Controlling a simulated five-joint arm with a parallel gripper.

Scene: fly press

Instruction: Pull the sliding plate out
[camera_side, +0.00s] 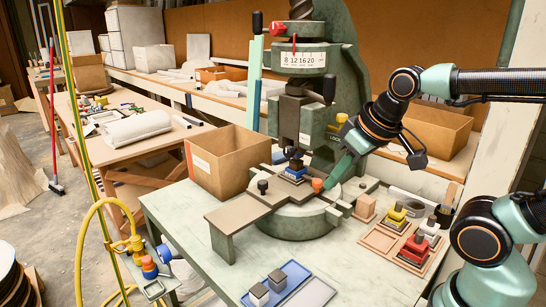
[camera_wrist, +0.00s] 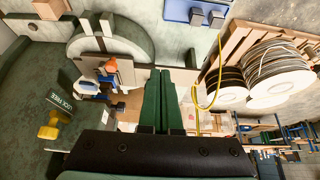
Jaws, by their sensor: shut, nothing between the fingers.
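The sliding plate (camera_side: 281,190) is a flat grey-brown plate on the round bed of the green fly press (camera_side: 336,85). It lies over a long rail (camera_side: 232,212) that runs out to the front left; I cannot tell exactly where plate and rail part. A black knob (camera_side: 263,185) and an orange knob (camera_side: 317,185) stand at it, and a small die with a blue part (camera_side: 294,165) sits between them. My gripper (camera_side: 332,184) is shut and empty, its tips close to the orange knob. In the wrist view the shut fingers (camera_wrist: 158,76) lie right of the orange knob (camera_wrist: 111,66).
An open cardboard box (camera_side: 228,165) stands behind the rail. A wooden tray (camera_side: 400,240) with coloured dies is at the right, and a blue tray (camera_side: 278,283) at the front. A yellow knob (camera_wrist: 48,131) sits by a "lock free" label. The bench front middle is clear.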

